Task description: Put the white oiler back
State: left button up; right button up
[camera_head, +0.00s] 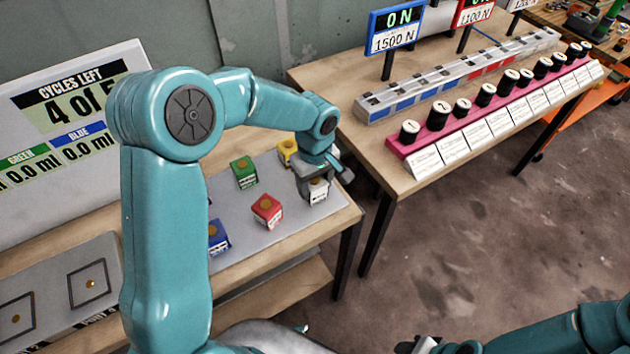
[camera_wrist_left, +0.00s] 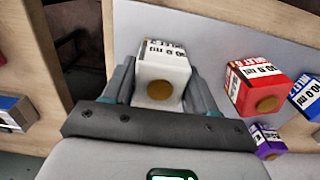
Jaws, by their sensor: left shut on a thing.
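The white oiler (camera_head: 317,192) is a small white cube with a printed label. It is at the right end of the grey mat (camera_head: 285,220) on the left table; whether it touches the mat I cannot tell. My left gripper (camera_head: 315,180) is shut on it from above. In the left wrist view the white oiler (camera_wrist_left: 161,72), with a brown round spot, sits between the two fingers of my left gripper (camera_wrist_left: 163,92). My right gripper (camera_head: 430,345) shows only partly at the bottom edge, and its jaws are unclear.
Red (camera_head: 267,210), green (camera_head: 243,172), yellow (camera_head: 287,150) and blue (camera_head: 218,237) oilers stand on the mat. A purple oiler (camera_wrist_left: 267,141) shows in the left wrist view. Another table with a pink rack (camera_head: 440,138) stands to the right, across a gap.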

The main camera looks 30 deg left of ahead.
aim_at(315, 181)
pick_arm(q)
jog(key=shift+f, duration=0.2)
jog(key=o, duration=1.1)
jog(key=shift+w, duration=0.15)
jog(key=shift+r, duration=0.1)
notch_tip(315, 181, up, 12)
jog(key=shift+r, duration=0.15)
jog(key=shift+s, duration=0.2)
